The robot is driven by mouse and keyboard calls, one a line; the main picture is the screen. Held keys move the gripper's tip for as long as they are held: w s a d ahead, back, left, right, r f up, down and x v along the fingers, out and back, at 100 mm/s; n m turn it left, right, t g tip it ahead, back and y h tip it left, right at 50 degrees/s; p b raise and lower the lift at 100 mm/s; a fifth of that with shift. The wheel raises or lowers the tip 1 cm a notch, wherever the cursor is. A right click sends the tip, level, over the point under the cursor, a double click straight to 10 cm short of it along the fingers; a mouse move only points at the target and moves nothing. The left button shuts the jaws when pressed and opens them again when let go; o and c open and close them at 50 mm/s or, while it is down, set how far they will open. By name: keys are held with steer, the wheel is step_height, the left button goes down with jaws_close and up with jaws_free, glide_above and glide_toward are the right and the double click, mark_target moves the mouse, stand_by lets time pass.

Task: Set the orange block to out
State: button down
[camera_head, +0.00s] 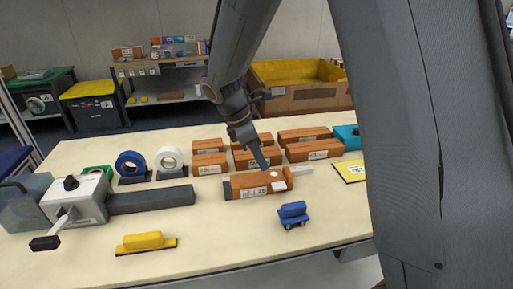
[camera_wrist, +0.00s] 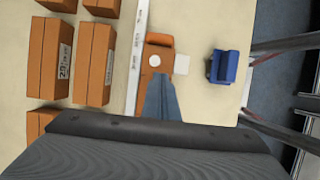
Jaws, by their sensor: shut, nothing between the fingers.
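An orange block (camera_head: 250,187) with a label on its front and a grey left end lies near the middle of the table. An orange end piece and a short white bar show at its right side. In the wrist view an orange block (camera_wrist: 157,53) has a round white spot on top, with a white patch at its right. A long white strip (camera_wrist: 138,50) with print runs along its left side. My gripper (camera_head: 265,167) is shut and empty, pointing down at the block's top. In the wrist view its fingers (camera_wrist: 158,80) overlap the block's near part; I cannot tell whether they touch.
Several orange boxes (camera_head: 313,151) stand behind. A blue block (camera_head: 293,211) is in front, and a yellow block (camera_head: 142,241) is at front left. A grey lever box (camera_head: 78,199) and tape rolls (camera_head: 169,160) are left.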

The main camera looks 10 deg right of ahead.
mark_target(287, 177)
steer(key=x, duration=0.3)
steer(key=shift+s+d+f+p, duration=0.1)
steer(key=shift+f+p, duration=0.1)
steer(key=shift+p, duration=0.1)
steer(key=shift+d+p, duration=0.5)
steer(key=shift+d, duration=1.45)
steer(key=d+p, duration=0.2)
steer(key=d, duration=0.7)
